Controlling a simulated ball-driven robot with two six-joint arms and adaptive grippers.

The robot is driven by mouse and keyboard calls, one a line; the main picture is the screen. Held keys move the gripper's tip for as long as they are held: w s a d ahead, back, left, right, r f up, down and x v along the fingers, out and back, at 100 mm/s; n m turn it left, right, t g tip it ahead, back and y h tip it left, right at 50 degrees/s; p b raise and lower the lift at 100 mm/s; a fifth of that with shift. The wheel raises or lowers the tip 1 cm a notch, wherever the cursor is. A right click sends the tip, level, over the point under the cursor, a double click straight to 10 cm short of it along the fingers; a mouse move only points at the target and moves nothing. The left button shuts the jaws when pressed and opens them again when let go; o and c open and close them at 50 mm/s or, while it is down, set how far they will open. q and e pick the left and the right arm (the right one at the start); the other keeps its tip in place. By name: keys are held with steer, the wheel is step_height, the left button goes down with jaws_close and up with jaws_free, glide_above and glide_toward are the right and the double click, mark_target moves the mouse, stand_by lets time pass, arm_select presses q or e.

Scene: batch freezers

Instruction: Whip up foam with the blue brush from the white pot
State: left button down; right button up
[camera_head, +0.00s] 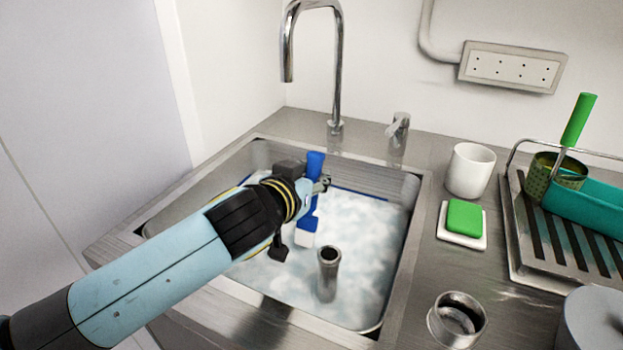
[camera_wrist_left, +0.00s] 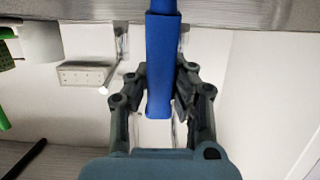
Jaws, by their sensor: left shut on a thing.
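The blue brush (camera_head: 315,165) stands roughly upright over the sink, with its pale bristles (camera_head: 305,239) down at the foam. My left gripper (camera_head: 322,184) is shut on the brush's blue handle. In the left wrist view the handle (camera_wrist_left: 163,60) lies between the two fingers (camera_wrist_left: 160,85). White foam (camera_head: 365,225) covers the water in the sink (camera_head: 412,240). The white pot (camera_head: 470,169) stands on the counter to the right of the sink and looks empty of any brush. My right gripper is not in view.
A metal standpipe (camera_head: 328,272) rises from the foam in front of the brush. The tall faucet (camera_head: 335,70) is behind the sink. A green sponge (camera_head: 465,216), a metal cup (camera_head: 457,320) and a drying rack (camera_head: 540,262) occupy the right counter.

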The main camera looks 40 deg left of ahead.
arm_select(q)
step_height(320, 180, up, 8)
steer(key=w+p, duration=0.2)
steer(key=p, duration=0.5)
steer(key=shift+w+a, duration=0.25)
steer(key=shift+a, duration=0.15)
steer(key=shift+r, duration=0.1)
stand_by(0.3)
step_height(320, 180, up, 5)
steer(key=p, duration=0.4)
